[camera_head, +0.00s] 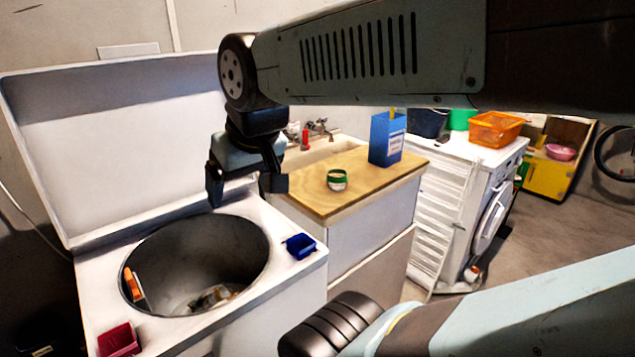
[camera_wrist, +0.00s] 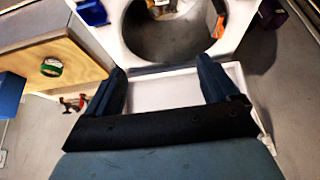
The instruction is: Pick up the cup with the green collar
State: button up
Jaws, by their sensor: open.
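The cup with the green collar (camera_head: 337,180) stands on the wooden counter top, left of a blue box. In the wrist view the cup (camera_wrist: 51,67) is at the left, on the wooden top. My gripper (camera_head: 243,190) is open and empty above the back of the white washer with the round opening, to the left of the cup and apart from it. In the wrist view the fingers of my gripper (camera_wrist: 165,85) are spread wide with nothing between them.
The blue box (camera_head: 386,139) stands on the wooden counter (camera_head: 375,178) right of the cup. A sink with a tap (camera_head: 318,127) lies behind. The open washer (camera_head: 290,272) holds items in its drum; a small blue tray (camera_head: 300,245) and a dark red container (camera_head: 119,340) sit on it.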

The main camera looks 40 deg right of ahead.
aim_at(336, 180)
jog(key=k, duration=0.5)
jog(key=u, duration=0.9)
jog(key=i, duration=0.1)
jog(key=z, duration=2.85)
jog(key=k, duration=0.65)
jog(key=u, duration=0.7)
jog(key=i, duration=0.5)
jog(key=u, duration=0.05)
